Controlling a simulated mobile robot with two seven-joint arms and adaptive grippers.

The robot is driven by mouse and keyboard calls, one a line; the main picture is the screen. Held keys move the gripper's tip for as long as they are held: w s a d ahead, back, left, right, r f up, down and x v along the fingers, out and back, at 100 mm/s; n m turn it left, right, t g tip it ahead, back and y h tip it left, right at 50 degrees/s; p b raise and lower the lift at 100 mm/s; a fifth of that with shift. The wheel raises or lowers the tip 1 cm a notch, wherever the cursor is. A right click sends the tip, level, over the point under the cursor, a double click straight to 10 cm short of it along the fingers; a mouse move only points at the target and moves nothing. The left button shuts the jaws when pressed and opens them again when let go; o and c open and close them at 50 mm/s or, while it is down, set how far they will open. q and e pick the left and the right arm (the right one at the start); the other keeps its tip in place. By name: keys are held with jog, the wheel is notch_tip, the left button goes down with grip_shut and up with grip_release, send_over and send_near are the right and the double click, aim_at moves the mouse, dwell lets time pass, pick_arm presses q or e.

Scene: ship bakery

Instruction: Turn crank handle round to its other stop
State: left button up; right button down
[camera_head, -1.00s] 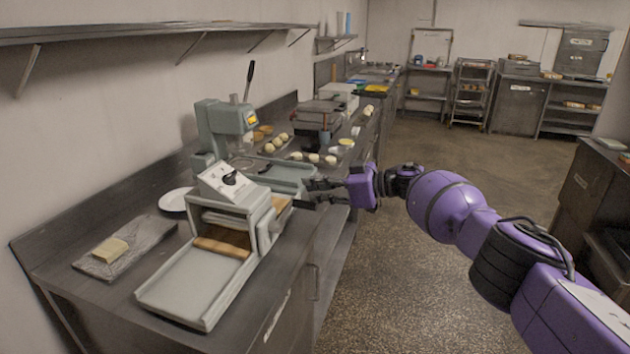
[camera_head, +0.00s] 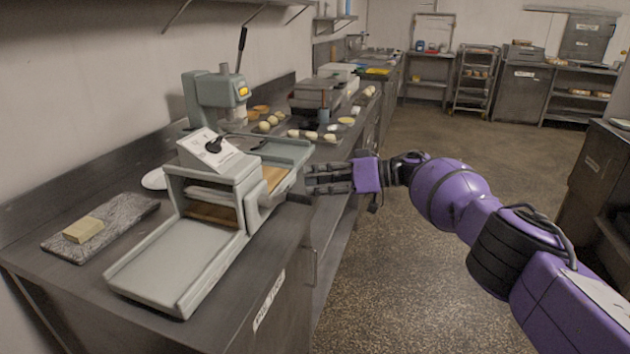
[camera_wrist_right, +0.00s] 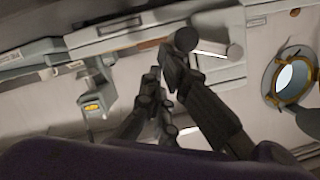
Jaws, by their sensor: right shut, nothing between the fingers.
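The dough sheeter (camera_head: 215,180) stands on the counter with a pale tray sloping to its front and another behind. Its crank handle, with a dark grip (camera_head: 299,199), is on the right side, facing the aisle. My right gripper (camera_head: 308,180) is shut and empty, just right of the sheeter, with its fingertips close to the grip. In the right wrist view the round dark grip (camera_wrist_right: 187,38) is just beyond my fingertips (camera_wrist_right: 163,72). I cannot tell whether they touch it. The crank arm is partly hidden. My left gripper is not in view.
A green-grey machine with a lever (camera_head: 215,95) stands behind the sheeter. A board with a butter-coloured block (camera_head: 84,230) lies on the left. Dough balls (camera_head: 268,124) lie farther back. The aisle floor (camera_head: 400,270) is clear.

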jog(key=shift+f, duration=0.25)
dwell(0.3)
